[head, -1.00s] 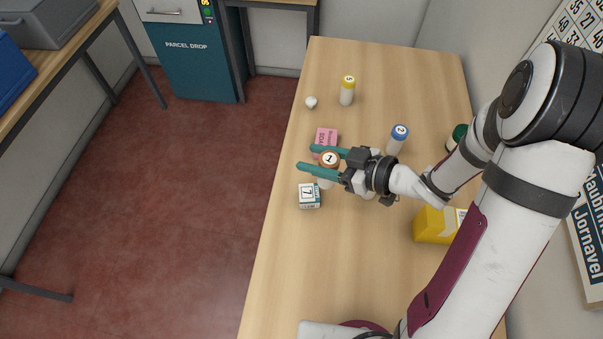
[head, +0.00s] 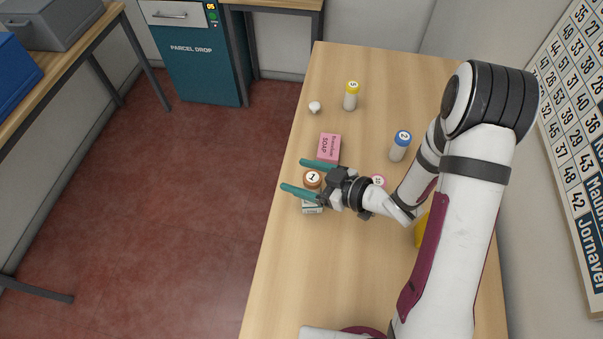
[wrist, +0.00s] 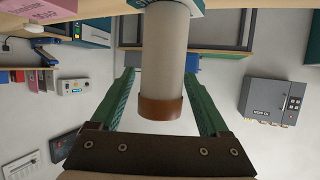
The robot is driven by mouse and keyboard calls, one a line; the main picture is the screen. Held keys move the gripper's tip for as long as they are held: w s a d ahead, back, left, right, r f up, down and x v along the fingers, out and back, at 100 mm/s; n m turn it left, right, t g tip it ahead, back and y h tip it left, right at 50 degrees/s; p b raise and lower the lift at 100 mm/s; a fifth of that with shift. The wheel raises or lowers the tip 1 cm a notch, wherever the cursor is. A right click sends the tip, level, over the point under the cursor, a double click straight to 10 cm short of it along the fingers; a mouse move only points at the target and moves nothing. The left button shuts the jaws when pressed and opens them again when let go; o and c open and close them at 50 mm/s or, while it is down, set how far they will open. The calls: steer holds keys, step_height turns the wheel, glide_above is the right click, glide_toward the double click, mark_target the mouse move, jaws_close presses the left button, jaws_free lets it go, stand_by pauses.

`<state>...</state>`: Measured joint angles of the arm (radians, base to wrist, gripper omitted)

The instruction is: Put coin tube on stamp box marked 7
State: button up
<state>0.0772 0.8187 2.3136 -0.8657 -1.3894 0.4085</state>
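The coin tube (head: 313,179) is a pale cylinder with a brown cap marked 1. It stands upright on the teal-and-white stamp box (head: 312,209), whose top and number are mostly hidden by the tube and my gripper. The tube (wrist: 163,60) fills the middle of the wrist view, cap downward in that picture. An edge of the box (wrist: 198,4) shows at its far end. My gripper (head: 294,175) has its two teal fingers either side of the tube. In the wrist view a gap shows between each finger and the tube.
A pink soap box (head: 329,147) lies just behind my fingers. The near left counter is clear.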

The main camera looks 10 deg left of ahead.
steer(key=shift+r, duration=0.15)
steer(key=v, duration=1.2)
steer(key=w+d+r+m+t+h, duration=0.2)
steer(key=w+d+m+h, duration=0.15)
steer(key=d+h, duration=0.3)
steer(key=w+d+r+m+t+h, duration=0.1)
steer(key=w+d+r+m+h, duration=0.15)
steer(key=d+m+h, duration=0.35)
steer(key=s+d+r+m+g+h, duration=0.1)
steer(key=s+d+m+g+h, duration=0.1)
steer(key=s+d+m+h, duration=0.15)
steer(key=s+a+r+m+g+y, duration=0.2)
steer(key=s+a, duration=0.4)
steer(key=s, duration=0.4)
steer(key=s+a+r+m+g+y, duration=0.2)
steer(key=s+a, duration=0.4)
steer(key=s, duration=0.4)
steer(key=shift+s+a+m+g+y, duration=0.35)
steer(key=shift+m+g+y, duration=0.25)
steer(key=shift+m+g, duration=0.45)
